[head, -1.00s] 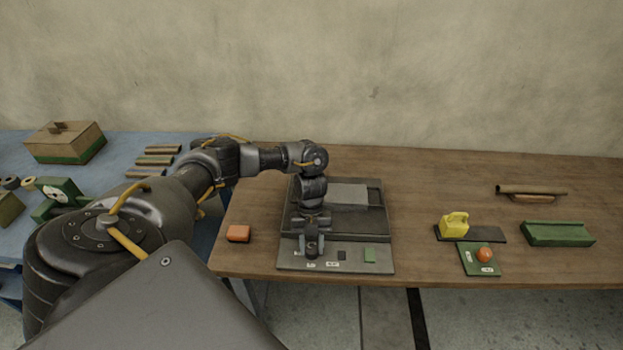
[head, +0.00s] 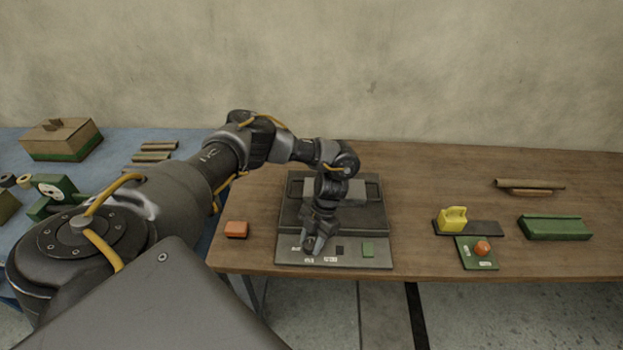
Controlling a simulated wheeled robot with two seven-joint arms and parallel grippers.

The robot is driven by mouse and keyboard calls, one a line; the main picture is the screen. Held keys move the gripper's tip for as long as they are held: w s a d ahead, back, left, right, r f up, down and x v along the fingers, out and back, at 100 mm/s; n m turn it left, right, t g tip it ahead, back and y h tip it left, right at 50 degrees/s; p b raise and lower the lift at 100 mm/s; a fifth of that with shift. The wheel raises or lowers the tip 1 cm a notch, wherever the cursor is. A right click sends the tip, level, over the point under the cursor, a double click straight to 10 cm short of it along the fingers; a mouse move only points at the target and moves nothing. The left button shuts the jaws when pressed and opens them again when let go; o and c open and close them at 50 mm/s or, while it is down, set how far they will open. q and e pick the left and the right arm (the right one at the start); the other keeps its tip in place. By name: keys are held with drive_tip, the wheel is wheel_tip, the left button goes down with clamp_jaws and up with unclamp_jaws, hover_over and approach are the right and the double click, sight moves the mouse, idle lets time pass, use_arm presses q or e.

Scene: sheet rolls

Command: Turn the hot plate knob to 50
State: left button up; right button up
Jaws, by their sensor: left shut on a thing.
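The hot plate (head: 360,216) is a dark, flat unit on the wooden table, with a grey front panel (head: 350,258) that carries small white labels, a dark square and a green square. My left gripper (head: 309,246) points down at the left part of this panel and is shut on the knob, which the fingers mostly hide. The number that the knob points to cannot be read. The gripper is tilted, its wrist leaning to the right. My right gripper is not in view.
An orange block (head: 236,229) lies left of the hot plate. To the right are a yellow block (head: 452,219), a green plate with an orange ball (head: 482,248), a green tray (head: 555,228) and a brown roll (head: 530,184). The table between is clear.

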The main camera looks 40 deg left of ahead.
use_arm(q)
drive_tip(key=shift+w+m, duration=0.1)
drive_tip(key=shift+m, duration=0.4)
drive_tip(key=o, duration=1)
drive_tip(key=b+v, duration=0.1)
drive_tip(key=v, duration=0.9)
drive_tip(key=shift+d+r, duration=0.2)
drive_tip(key=shift+r, duration=0.15)
drive_tip(key=shift+w, duration=0.15)
